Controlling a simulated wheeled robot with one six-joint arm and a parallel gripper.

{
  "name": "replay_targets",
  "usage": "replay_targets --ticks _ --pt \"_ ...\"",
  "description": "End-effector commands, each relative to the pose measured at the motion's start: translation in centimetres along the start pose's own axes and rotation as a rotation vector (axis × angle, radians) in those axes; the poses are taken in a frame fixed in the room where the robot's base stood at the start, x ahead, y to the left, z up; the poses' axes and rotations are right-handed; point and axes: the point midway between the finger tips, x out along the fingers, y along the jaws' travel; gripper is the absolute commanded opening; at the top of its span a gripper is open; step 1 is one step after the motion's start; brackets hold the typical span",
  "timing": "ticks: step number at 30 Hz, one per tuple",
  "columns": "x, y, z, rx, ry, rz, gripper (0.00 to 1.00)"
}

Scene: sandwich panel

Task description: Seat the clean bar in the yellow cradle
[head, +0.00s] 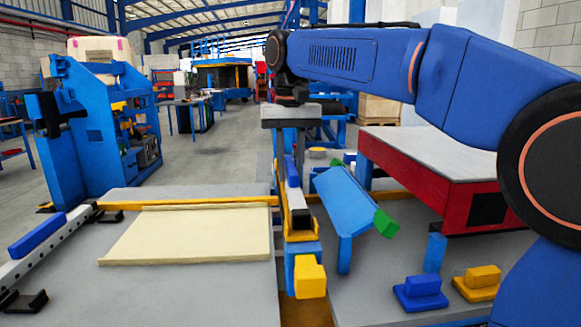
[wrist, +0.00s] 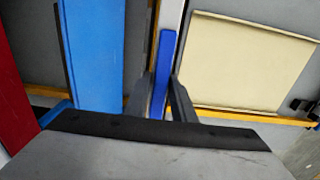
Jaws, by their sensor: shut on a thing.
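My gripper (head: 291,158) points down in the middle of the head view. It is shut on a bar, the clean bar as far as I can tell, with a blue strip (head: 292,172) on top and a grey, dark-ended body (head: 299,208). In the wrist view the blue strip (wrist: 163,68) runs between the two dark fingers (wrist: 166,98). The yellow cradle (head: 301,232) shows around and below the bar's near end. Whether the bar touches it or hangs just above is unclear. A yellow block (head: 310,278) on a blue mount is in front.
A cream panel (head: 192,234) lies left of the bar. A bar with holes and a blue strip (head: 38,235) lies at far left. A tilted blue plate (head: 350,200) with a green end (head: 385,223) stands close right. Blue (head: 421,289) and yellow (head: 480,279) blocks sit at front right.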

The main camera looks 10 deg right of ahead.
Motion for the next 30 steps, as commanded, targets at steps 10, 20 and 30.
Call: replay_targets --ticks 10,20,30 --pt "0.4 0.0 0.0 0.000 0.000 0.000 0.00" --pt "0.4 0.0 0.0 0.000 0.000 0.000 0.45" --pt "-1.9 -0.1 -0.1 0.000 0.002 -0.001 0.45"
